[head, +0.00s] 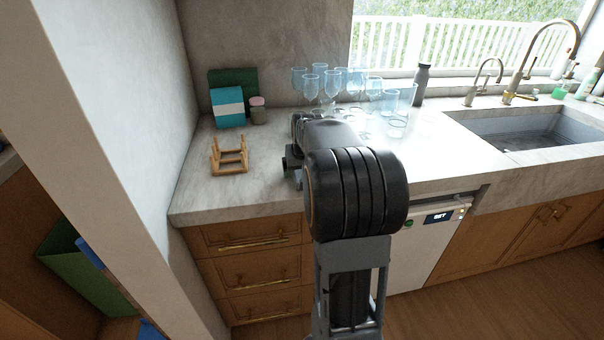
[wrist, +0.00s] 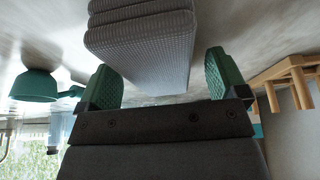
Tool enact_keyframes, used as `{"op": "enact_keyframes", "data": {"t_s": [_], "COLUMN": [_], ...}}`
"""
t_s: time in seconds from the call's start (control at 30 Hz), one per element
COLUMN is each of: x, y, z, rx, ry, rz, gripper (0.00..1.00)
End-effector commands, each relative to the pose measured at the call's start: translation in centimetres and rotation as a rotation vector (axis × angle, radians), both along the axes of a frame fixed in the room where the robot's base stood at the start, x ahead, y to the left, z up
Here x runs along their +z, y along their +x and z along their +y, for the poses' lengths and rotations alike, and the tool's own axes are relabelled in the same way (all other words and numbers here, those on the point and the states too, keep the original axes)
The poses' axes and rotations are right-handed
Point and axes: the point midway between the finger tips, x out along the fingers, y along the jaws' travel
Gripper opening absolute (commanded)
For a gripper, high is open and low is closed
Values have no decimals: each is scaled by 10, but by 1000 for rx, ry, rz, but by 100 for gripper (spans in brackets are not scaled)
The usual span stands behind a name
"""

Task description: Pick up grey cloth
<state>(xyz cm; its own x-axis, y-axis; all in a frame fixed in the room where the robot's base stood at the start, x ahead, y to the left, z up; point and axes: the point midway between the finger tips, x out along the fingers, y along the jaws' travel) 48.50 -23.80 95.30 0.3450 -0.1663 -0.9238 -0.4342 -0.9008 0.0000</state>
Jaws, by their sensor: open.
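The grey cloth (wrist: 145,45) shows in the wrist view as a thick folded stack with a fine woven texture, resting on the pale counter. My gripper (wrist: 163,82) is open, with one green finger pad on each side of the picture and the near end of the cloth between or just beyond them. I see a gap between the cloth and the right pad; contact at the left pad cannot be told. In the head view my gripper (head: 293,164) is low over the counter, mostly behind my arm, and the cloth is hidden there.
A wooden rack (head: 229,156) stands left of my gripper. Several glasses (head: 332,84) stand behind it, with a dark bottle (head: 420,84) farther right. A blue-and-white box (head: 228,108) and a jar (head: 258,113) are at the back left. A green cup (wrist: 38,85) shows in the wrist view.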

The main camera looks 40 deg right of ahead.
Motion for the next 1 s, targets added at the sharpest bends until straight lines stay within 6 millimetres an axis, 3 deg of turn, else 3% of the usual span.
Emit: {"op": "enact_keyframes", "data": {"t_s": [0.3,0.83,0.9,1.0], "x": [-3,-3,-3,-3], "y": [1,1,1,1], "z": [0,0,0,0], "rx": [0,0,0,0], "ry": [0,0,0,0], "rz": [1,0,0,0], "gripper": [91,40,34,34]}}
